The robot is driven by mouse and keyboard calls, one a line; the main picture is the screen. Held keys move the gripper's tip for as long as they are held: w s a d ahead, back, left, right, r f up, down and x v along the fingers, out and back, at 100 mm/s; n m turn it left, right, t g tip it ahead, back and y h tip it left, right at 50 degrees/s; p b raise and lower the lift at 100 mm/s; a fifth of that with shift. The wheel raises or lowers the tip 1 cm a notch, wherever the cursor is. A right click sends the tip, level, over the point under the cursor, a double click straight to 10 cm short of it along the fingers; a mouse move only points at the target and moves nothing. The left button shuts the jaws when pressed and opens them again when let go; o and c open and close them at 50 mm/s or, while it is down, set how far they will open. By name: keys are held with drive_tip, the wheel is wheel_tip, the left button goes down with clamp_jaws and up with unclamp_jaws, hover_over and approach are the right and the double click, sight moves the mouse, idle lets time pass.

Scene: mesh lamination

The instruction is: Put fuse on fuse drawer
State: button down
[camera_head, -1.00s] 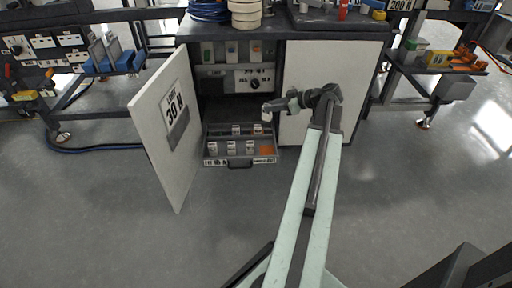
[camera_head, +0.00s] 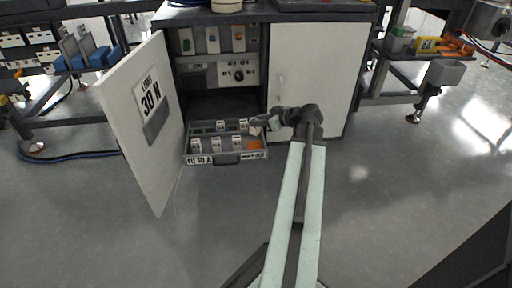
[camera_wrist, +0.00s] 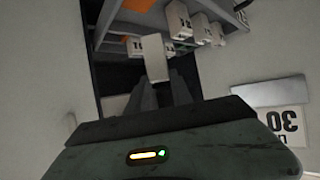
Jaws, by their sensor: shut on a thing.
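My gripper (camera_head: 262,123) is shut on a pale fuse (camera_wrist: 154,57), which sticks out beyond the fingertips in the wrist view. In the head view the gripper is at the right rear part of the open fuse drawer (camera_head: 226,159). The drawer holds several white fuses (camera_head: 216,144) in two rows, with an orange patch (camera_head: 254,144) at its front right. In the wrist view, drawer fuses (camera_wrist: 178,19) show beyond and right of the held fuse. I cannot tell whether the held fuse touches the drawer.
The open cabinet door (camera_head: 143,120), labelled 30 N, stands left of the drawer. A closed white panel (camera_head: 310,75) is to the right behind my arm. A shelf of switches and boxes (camera_head: 212,42) is above the drawer. The floor in front is clear.

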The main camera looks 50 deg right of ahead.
wheel_tip(320, 180, down, 8)
drive_tip(key=b, duration=0.6)
drive_tip(key=shift+f+b, duration=0.25)
drive_tip(key=shift+b, duration=0.15)
drive_tip(key=shift+r, duration=0.25)
drive_tip(key=shift+f, duration=0.15)
drive_tip(key=c, duration=1.1)
unclamp_jaws()
drive_tip(key=shift+r+p, duration=0.3)
drive_tip(key=shift+p, duration=0.1)
drive_tip(key=p+v, duration=0.5)
drive_tip(key=v, duration=0.7)
drive_tip(key=shift+f, duration=0.15)
